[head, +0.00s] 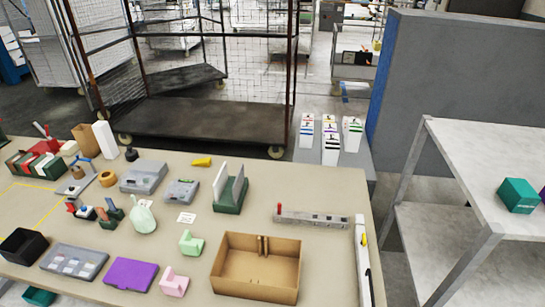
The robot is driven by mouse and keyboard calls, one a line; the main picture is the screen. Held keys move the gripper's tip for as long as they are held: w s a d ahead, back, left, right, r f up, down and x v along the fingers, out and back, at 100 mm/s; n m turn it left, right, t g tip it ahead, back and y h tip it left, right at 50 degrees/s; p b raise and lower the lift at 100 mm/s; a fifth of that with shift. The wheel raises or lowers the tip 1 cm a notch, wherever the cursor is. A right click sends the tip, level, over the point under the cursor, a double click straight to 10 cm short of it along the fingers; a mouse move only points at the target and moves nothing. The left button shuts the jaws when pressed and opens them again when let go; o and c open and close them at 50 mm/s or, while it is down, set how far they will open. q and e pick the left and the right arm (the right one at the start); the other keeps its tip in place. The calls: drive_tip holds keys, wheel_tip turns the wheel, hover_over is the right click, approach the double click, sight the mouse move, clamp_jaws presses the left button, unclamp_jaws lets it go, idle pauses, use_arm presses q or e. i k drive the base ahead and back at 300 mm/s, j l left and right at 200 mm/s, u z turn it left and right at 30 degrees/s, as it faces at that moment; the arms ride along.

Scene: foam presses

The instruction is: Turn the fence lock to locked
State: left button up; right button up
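A long grey bar (318,219) lies on the right part of the table, with an upright red lever or pin (279,209) at its left end. A narrow white strip (361,262) runs along the table's right edge, with a small yellow piece (364,239) on it. I cannot tell which of these is the fence lock, and no lock marking is readable. Neither of my grippers is in view.
An open cardboard box (218,270) stands in front of the grey bar. A green holder with white panels (229,207) is left of it. Pink (174,283) and green (191,243) blocks are nearby. A grey shelf (490,180) stands right of the table (330,180).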

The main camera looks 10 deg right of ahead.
sight(363, 242)
drive_tip(key=i+l+z, duration=0.1)
drive_tip(key=z, duration=0.95)
drive_tip(key=k+j+u, duration=0.1)
drive_tip(key=j, duration=0.25)
drive_tip(key=k+j+u, duration=0.1)
drive_tip(key=k+j, duration=0.2)
drive_tip(key=j, duration=0.1)
